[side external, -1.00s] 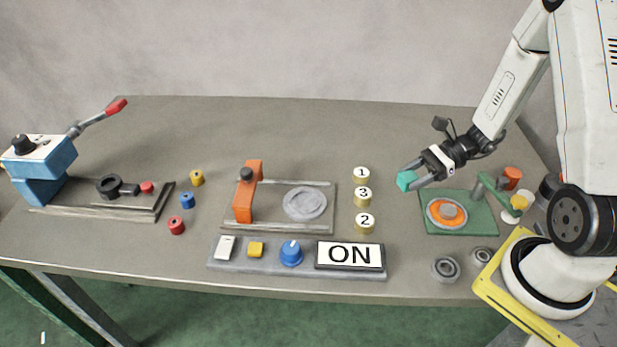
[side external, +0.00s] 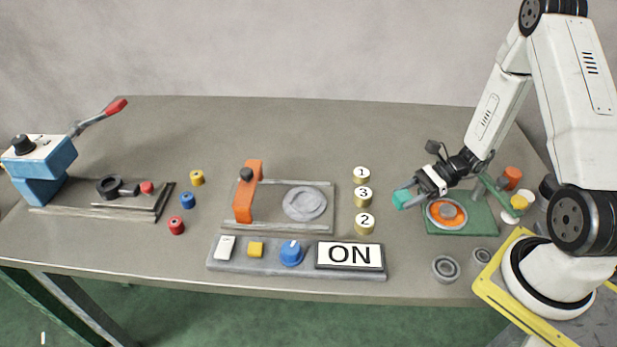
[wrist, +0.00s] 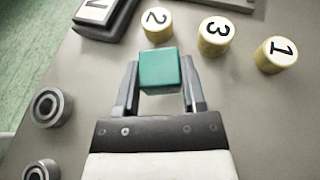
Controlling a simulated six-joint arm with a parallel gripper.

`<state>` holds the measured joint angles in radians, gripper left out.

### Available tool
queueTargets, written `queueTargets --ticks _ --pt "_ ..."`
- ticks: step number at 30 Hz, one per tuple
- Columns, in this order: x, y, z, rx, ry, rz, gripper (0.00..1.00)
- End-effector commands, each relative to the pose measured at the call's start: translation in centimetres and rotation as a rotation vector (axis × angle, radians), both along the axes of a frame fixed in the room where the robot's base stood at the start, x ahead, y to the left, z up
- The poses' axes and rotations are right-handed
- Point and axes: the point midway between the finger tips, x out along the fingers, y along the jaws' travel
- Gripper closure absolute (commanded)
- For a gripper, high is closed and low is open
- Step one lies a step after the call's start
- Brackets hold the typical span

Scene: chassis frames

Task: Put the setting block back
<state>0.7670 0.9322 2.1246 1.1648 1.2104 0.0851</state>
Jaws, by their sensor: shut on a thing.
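The setting block appears to be the teal-green block (side external: 402,199), a small cube. My gripper (side external: 407,194) is shut on it, between the numbered cylinders and the green plate. In the wrist view the block (wrist: 160,70) sits between the two fingertips of my gripper (wrist: 161,82). The side view shows it close to the table, but I cannot tell whether it touches the surface. The green plate (side external: 478,222) with an orange ring (side external: 434,222) lies just to the right, partly under my gripper.
Brass cylinders marked 1 (side external: 361,174), 3 (side external: 363,197) and 2 (side external: 364,223) stand left of the block. A panel with an ON sign (side external: 349,256) lies in front. Grey rings (side external: 445,268) lie near the front edge. The table behind the cylinders is clear.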

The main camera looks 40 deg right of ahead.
Motion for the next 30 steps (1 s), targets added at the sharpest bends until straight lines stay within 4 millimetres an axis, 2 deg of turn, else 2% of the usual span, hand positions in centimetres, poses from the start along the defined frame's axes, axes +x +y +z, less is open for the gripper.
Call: queueTargets --ticks 6,30 --pt "0.0 0.0 -1.2 0.001 0.0 -0.001 1.0" --pt "0.0 0.0 -2.3 0.0 0.0 -0.001 1.0"
